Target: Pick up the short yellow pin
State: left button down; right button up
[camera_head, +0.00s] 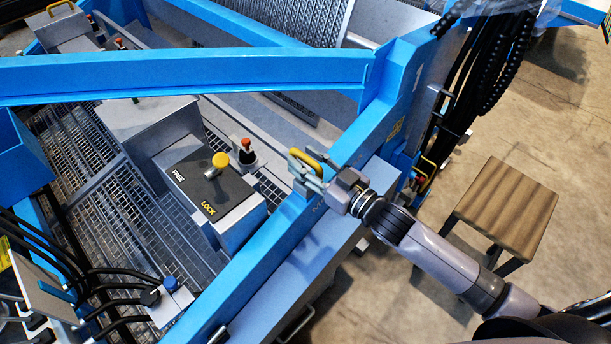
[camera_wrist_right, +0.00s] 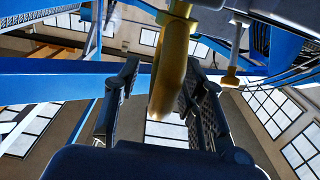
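A yellow looped handle (camera_head: 307,161) stands at the blue frame rail in the head view. It also shows in the right wrist view (camera_wrist_right: 168,80), between the two fingers. My right gripper (camera_head: 308,170) is at this handle, its fingers open on either side. A gap shows between the left finger and the handle; the right finger is closer, and contact is unclear. A round yellow knob (camera_head: 220,160) sits on the box marked FREE and LOCK. I cannot tell for sure which yellow part is the short pin. My left gripper is out of view.
The dark-topped FREE/LOCK box (camera_head: 237,225) stands left of the blue rail (camera_head: 262,262). A red-topped plunger (camera_head: 246,146) is close behind it. A blue beam (camera_head: 180,75) crosses above. A wooden stool (camera_head: 505,205) stands on open floor at right.

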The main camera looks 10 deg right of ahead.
jog(key=shift+w+a, duration=0.15)
jog(key=shift+w, duration=0.1)
jog(key=shift+c, duration=0.2)
grip_shut()
jog(key=shift+r, duration=0.1)
